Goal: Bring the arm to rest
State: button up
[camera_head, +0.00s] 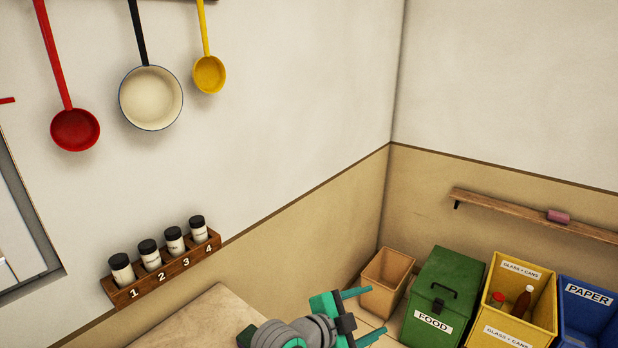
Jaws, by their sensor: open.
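My gripper (362,315) shows at the bottom centre of the head view, teal and black on a grey wrist. Its two fingers point right and stand apart, with nothing between them. The rest of my arm is cut off by the lower edge.
A counter (190,318) lies left of my gripper. A rack (165,277) with several jars is on the left wall, under hanging pans (151,98). A tan bin (386,282), green FOOD bin (443,297), yellow bin (516,300) and blue PAPER bin (588,312) stand right. A shelf (500,205) holds a pink item.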

jog(key=s+a+f+n+t+y, duration=0.2)
jog(key=s+f+n+t+y, duration=0.2)
jog(key=s+f+n, duration=0.5)
jog(key=s+a+f+n+t+y, duration=0.2)
jog(key=s+f+n+t+y, duration=0.2)
jog(key=s+f+n, duration=0.5)
jog(key=s+a+y, duration=0.1)
jog(key=s+a, duration=0.2)
jog(key=s, duration=0.4)
jog(key=s+a, duration=0.3)
jog(key=s, duration=0.4)
jog(key=s+a+g+y, duration=0.1)
jog(key=s+a, duration=0.2)
jog(key=s, duration=0.4)
jog(key=shift+s+a+f+y, duration=0.15)
jog(key=shift+y, duration=0.15)
